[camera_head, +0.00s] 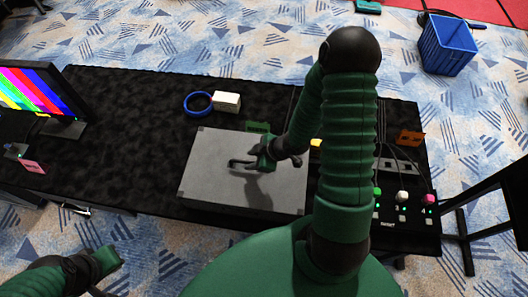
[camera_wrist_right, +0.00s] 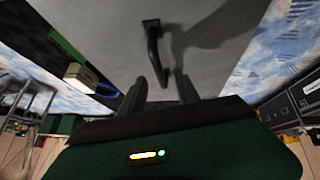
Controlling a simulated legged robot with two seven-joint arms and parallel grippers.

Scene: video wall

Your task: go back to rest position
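My right arm reaches over the black table, and its right gripper (camera_head: 262,164) is above the grey case. The grey case (camera_head: 215,195) lies flat with a dark handle (camera_head: 240,162) on its lid. In the right wrist view, the right gripper (camera_wrist_right: 162,88) has its two dark fingers apart, with the free end of the handle (camera_wrist_right: 152,48) between or just beyond the tips. I cannot tell whether they touch. My left gripper (camera_head: 106,260) is low at the left, in front of the table; its fingers cannot be made out.
On the black table (camera_head: 130,110) are a blue tape ring (camera_head: 198,103), a white block (camera_head: 227,101), a colour-bar monitor (camera_head: 40,90) and a button panel (camera_head: 402,205) with cables. A blue crate (camera_head: 447,46) stands on the floor. A black stand is at the right.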

